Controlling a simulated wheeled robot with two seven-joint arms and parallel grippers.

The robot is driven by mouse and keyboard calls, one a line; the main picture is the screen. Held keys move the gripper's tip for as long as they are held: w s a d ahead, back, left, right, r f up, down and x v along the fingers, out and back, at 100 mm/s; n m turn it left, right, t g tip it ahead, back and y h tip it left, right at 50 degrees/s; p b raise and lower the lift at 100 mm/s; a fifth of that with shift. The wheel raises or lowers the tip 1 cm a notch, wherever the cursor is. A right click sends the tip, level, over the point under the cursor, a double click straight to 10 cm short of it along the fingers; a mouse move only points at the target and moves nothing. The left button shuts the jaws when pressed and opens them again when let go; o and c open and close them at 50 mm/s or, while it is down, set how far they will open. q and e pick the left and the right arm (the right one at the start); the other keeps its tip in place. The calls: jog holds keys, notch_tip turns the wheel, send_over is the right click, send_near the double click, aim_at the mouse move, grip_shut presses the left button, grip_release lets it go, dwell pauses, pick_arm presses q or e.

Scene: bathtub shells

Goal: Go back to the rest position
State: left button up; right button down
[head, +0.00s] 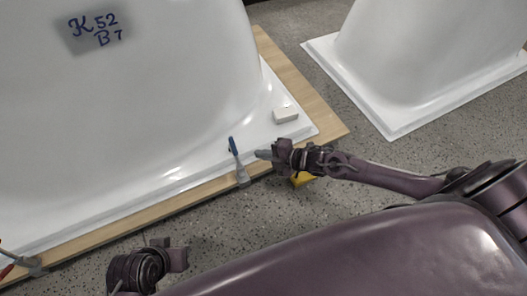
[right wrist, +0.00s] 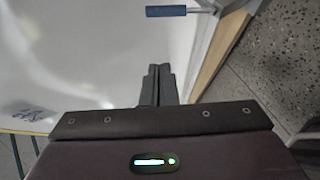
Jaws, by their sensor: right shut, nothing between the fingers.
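My right gripper (head: 262,155) is shut and empty.
A small white block (head: 285,115) lies on the shell's rim. The wooden board (head: 290,75) sticks out under the shell. A yellow object (head: 302,179) shows partly below my right gripper. A second shell (head: 425,60) stands right, with bare floor between.

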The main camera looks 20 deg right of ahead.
dwell(0.6)
